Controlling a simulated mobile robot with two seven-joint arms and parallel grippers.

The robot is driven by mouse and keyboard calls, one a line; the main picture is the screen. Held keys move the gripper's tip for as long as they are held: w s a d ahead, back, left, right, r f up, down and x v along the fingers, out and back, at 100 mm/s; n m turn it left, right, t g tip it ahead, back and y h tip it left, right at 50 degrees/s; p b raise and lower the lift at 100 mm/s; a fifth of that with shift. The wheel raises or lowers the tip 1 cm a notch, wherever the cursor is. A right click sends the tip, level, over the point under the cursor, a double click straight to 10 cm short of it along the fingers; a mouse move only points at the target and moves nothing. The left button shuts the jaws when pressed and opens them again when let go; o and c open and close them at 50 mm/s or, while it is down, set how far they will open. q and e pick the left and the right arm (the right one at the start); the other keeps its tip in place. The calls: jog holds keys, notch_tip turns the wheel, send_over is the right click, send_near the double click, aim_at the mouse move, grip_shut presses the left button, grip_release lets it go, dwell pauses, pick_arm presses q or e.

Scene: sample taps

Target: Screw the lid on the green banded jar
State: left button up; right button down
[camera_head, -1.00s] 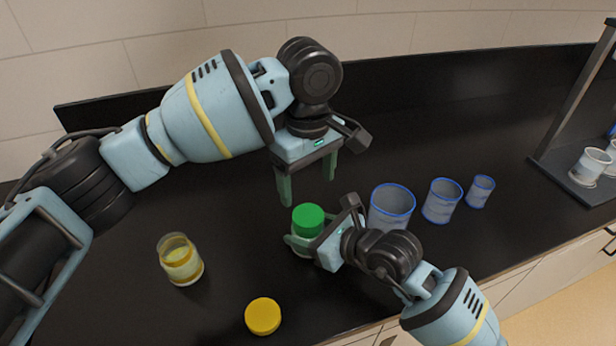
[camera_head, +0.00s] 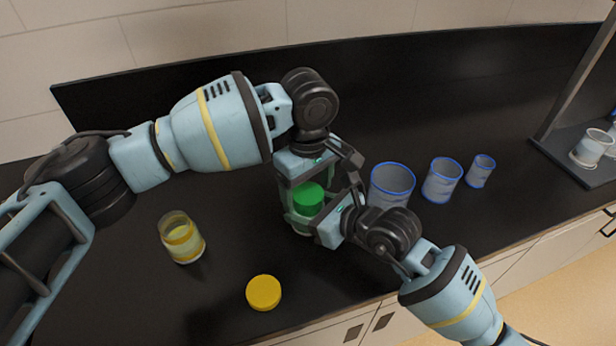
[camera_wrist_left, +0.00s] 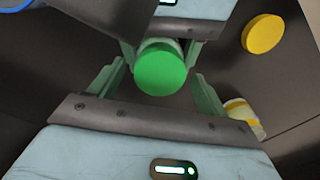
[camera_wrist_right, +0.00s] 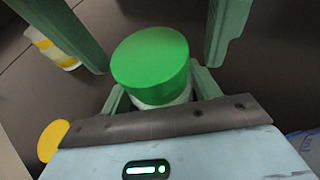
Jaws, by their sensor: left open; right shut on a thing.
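The green lid (camera_head: 308,196) sits on top of the green banded jar (camera_head: 304,222), upright on the black bench; whether it is threaded cannot be told. The lid also shows in the left wrist view (camera_wrist_left: 161,67) and the right wrist view (camera_wrist_right: 150,62). My right gripper (camera_head: 302,226) is shut on the jar's body from the right, below the lid. My left gripper (camera_head: 305,205) points down from above with its fingers open on either side of the lid, apart from it. Most of the jar's body is hidden by the lid and fingers.
A yellow-banded jar (camera_head: 182,240) stands open to the left, and a yellow lid (camera_head: 263,292) lies near the front. Three blue-rimmed beakers (camera_head: 391,186) stand right of my grippers. A rack (camera_head: 575,170) stands at the far right. The bench's front left is clear.

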pick_arm(q)
jog(key=c, duration=1)
jog(key=m, duration=0.6)
jog(key=shift+m, duration=0.3)
jog(key=shift+c, duration=0.2)
jog(key=o, duration=1.1)
jog(key=shift+r, duration=2.2)
